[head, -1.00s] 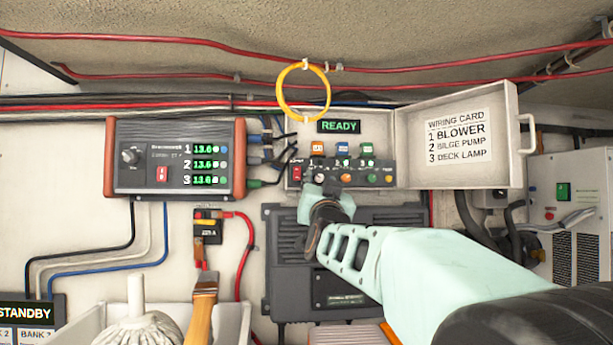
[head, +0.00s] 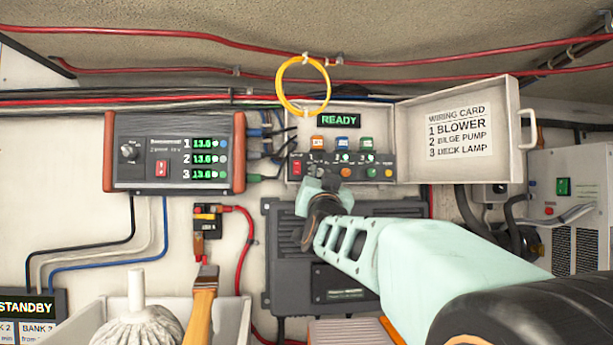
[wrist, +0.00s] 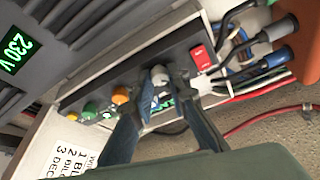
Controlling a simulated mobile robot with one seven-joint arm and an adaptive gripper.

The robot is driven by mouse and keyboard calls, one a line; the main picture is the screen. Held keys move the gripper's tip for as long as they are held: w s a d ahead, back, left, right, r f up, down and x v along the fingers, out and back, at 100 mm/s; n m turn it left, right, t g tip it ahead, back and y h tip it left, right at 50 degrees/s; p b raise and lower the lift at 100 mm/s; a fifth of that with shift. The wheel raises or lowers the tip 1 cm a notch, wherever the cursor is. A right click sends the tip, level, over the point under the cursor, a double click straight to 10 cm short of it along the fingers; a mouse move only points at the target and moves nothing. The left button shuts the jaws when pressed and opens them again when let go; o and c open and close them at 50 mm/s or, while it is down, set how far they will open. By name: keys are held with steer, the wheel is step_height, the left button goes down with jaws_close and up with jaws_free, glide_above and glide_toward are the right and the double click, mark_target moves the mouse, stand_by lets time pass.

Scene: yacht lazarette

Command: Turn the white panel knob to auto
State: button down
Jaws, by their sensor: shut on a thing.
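The white panel knob (wrist: 159,75) sits on a dark control strip beside a red rocker switch (wrist: 203,57). My gripper (wrist: 165,95) is shut on the knob, with one finger on each side of it. In the head view my gripper (head: 322,182) reaches up to the left part of the strip (head: 382,178), just right of the red switch (head: 297,168), and hides the knob. The knob's pointer and its position marks cannot be read. A display above the strip reads READY (head: 340,120).
An open lid with a wiring card (head: 460,130) stands right of the strip. A yellow cable loop (head: 303,85) hangs above. A grey unit (head: 285,265) lies below the gripper. A meter box (head: 174,155) with cables is on the left. A bin below holds a mop (head: 137,325) and brush (head: 204,300).

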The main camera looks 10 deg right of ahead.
steer(key=m+h+p, duration=0.1)
steer(key=m, duration=0.1)
steer(key=m+g+h+p, duration=0.1)
steer(key=m, duration=0.1)
steer(key=m+p, duration=0.2)
steer(key=m, duration=0.1)
steer(key=shift+a+r+h, duration=0.2)
steer(key=shift+r+h, duration=0.2)
steer(key=shift+m+g+h+p, duration=0.8)
steer(key=shift+m+p, duration=0.75)
steer(key=shift+m, duration=0.45)
steer(key=shift+f, duration=0.1)
steer(key=c, duration=1.8)
jaws_free()
steer(key=shift+c, duration=0.2)
step_height(320, 180, up, 10)
